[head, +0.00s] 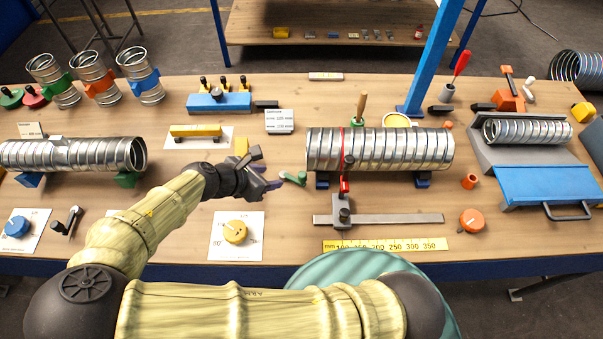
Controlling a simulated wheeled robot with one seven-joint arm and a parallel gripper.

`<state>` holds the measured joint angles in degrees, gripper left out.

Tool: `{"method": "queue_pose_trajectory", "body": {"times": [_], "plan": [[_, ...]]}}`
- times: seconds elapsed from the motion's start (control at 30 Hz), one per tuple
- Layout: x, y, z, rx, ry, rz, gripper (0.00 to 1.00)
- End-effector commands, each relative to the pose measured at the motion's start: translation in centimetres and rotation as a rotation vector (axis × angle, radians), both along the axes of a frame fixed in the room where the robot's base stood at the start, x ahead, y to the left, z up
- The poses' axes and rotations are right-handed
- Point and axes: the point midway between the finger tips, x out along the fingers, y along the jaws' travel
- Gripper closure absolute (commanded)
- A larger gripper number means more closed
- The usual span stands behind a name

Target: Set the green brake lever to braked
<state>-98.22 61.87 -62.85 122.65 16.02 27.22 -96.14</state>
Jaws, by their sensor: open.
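The green brake lever (293,178) is a short green piece low on the bench, left of the large spiral duct (380,149). Its exact angle is too small to tell, and no braked mark can be read beside it. My gripper (272,184) is open and empty, with its dark fingers just left of the lever. I cannot tell whether a finger touches it. My arm reaches in from the lower left and hides some of the bench left of the gripper.
The large duct rests on dark blue supports, with a red band and a clamp on a steel rail (385,219) in front. A yellow knob (235,232) on a white plate lies front left. A white sign (279,121) stands behind my gripper. Bare wood lies between the lever and the rail.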

Motion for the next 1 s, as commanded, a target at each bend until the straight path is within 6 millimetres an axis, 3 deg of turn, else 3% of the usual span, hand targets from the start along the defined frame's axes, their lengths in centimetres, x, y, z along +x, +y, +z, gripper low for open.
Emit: {"method": "queue_pose_trajectory", "body": {"times": [0.37,1.0], "plan": [[0.8,-1.0,-1.1,-0.001,0.002,-0.006,0.54],[5.9,-6.7,-8.7,-0.001,0.002,-0.005,0.54]]}}
